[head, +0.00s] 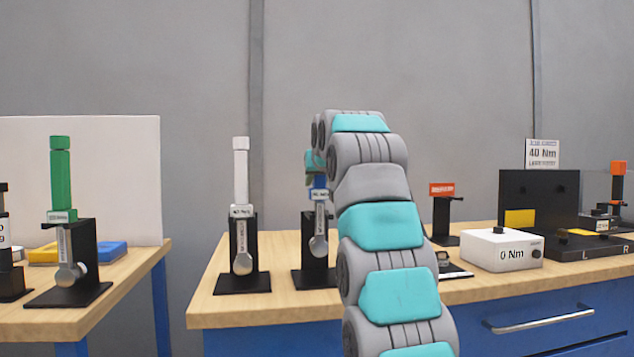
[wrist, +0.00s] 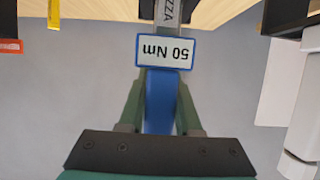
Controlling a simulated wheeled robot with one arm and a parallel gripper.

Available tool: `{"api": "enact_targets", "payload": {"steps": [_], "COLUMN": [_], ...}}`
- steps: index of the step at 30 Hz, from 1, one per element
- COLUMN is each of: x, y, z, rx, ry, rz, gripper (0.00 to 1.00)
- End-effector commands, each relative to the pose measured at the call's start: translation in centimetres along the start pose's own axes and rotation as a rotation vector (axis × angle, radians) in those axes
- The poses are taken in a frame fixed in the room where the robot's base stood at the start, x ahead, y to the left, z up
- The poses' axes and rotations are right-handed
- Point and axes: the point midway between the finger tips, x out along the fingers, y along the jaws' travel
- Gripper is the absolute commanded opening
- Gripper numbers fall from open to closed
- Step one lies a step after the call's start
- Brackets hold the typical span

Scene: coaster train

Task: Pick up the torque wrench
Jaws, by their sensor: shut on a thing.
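A torque wrench with a blue handle (head: 319,182), a "50 Nm" label and a silver shaft stands upright at its black stand (head: 307,262) on the right bench. My gripper (head: 315,162) is at the top of this blue handle, partly hidden behind my arm. In the wrist view my gripper (wrist: 159,100) is shut on the blue handle (wrist: 160,105), one dark green finger on each side. The "50 Nm" label (wrist: 165,51) sits just beyond the fingertips. I cannot tell whether the wrench is lifted from its stand.
A white-handled wrench (head: 241,175) stands close to the left. A green-handled wrench (head: 61,175) is on the left bench. Right of my arm are a red-labelled stand (head: 441,190), a white "0 Nm" box (head: 502,250) and a black fixture (head: 545,200). A gap separates the benches.

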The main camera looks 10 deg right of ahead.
Motion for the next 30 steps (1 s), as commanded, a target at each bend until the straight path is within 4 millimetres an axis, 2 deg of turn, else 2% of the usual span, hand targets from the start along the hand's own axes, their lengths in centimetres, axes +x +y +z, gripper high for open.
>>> {"api": "enact_targets", "payload": {"steps": [14, 30], "x": [-3.1, -9.7], "y": [0.0, 0.0], "z": [1.1, 3.7], "rx": [0.000, 0.000], "ry": [0.006, 0.008], "rz": [0.000, 0.000], "gripper": [0.00, 0.00]}}
